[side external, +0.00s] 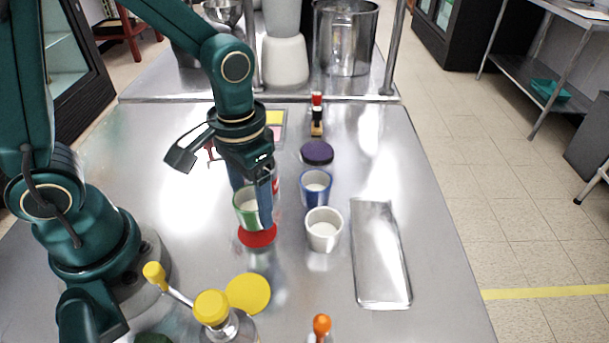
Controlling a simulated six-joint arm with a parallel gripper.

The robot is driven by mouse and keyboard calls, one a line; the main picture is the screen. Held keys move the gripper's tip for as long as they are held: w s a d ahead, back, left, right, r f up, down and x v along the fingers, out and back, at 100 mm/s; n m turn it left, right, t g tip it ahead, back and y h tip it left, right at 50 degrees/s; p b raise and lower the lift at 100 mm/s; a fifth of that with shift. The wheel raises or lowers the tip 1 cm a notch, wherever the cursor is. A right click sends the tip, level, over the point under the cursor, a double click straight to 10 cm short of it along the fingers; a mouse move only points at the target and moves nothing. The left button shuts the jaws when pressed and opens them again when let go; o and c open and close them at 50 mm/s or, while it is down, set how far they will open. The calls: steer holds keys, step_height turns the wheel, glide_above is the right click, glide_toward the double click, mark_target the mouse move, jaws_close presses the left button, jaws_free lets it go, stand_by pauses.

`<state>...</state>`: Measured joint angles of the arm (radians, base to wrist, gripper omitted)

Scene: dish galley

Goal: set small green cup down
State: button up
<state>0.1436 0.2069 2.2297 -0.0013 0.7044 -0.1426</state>
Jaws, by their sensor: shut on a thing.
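The small green cup (246,211) is upright, white inside, with a green outside. My gripper (258,205) is shut on it, with one blue finger in front of the cup's right side. The cup is over or on the back part of a red round coaster (258,237); I cannot tell whether its base touches. A blue cup (316,187) and a white cup (323,229) stand upright to the right of my gripper.
A purple disc (317,152) lies behind the blue cup, and a yellow disc (248,292) lies in front. A metal tray (381,255) is at the right. A yellow-topped jar (212,310) and an orange-tipped item (321,325) stand at the front.

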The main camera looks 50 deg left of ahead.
steer(key=shift+f, duration=1.35)
steer(key=shift+f, duration=0.1)
steer(key=o, duration=1.4)
steer(key=shift+o, duration=0.2)
step_height(320, 180, up, 12)
